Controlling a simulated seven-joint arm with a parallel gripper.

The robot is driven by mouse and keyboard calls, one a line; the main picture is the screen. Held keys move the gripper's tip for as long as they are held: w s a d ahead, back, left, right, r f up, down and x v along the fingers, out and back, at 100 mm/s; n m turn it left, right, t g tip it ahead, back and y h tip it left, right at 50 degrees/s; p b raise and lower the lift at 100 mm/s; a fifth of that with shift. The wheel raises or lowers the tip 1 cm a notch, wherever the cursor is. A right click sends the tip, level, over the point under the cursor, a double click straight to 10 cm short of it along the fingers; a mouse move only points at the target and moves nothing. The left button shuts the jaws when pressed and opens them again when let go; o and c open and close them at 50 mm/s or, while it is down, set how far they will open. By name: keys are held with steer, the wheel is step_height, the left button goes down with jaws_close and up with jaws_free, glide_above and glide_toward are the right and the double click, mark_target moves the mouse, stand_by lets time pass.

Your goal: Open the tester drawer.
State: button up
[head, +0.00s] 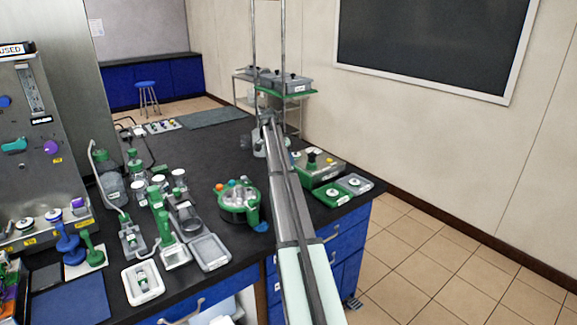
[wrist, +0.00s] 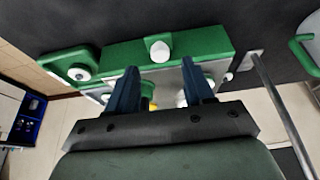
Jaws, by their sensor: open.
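A green-and-grey box, which looks like the tester (head: 320,168), stands near the right edge of the black bench in the head view, with a dark knob on top. In the wrist view a green-topped grey device (wrist: 200,48), likely the same box, lies just beyond my gripper (wrist: 158,78), with a white round knob (wrist: 160,50) on its green part. My gripper's two blue fingers are apart, with nothing clearly held between them. A yellow spot and a pale round part show between the fingers. I cannot tell whether the fingers touch anything, or which part is the drawer.
A small green tray (head: 334,195) sits at the bench corner in front of the box. A round green rack (head: 240,212) with coloured caps stands left of my arm. A tall metal stand with a green shelf (head: 287,93) rises behind. In the wrist view a metal rod (wrist: 281,105) runs at right.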

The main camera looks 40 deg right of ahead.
steer(key=shift+x, duration=2.05)
steer(key=shift+c, duration=0.3)
jaws_close()
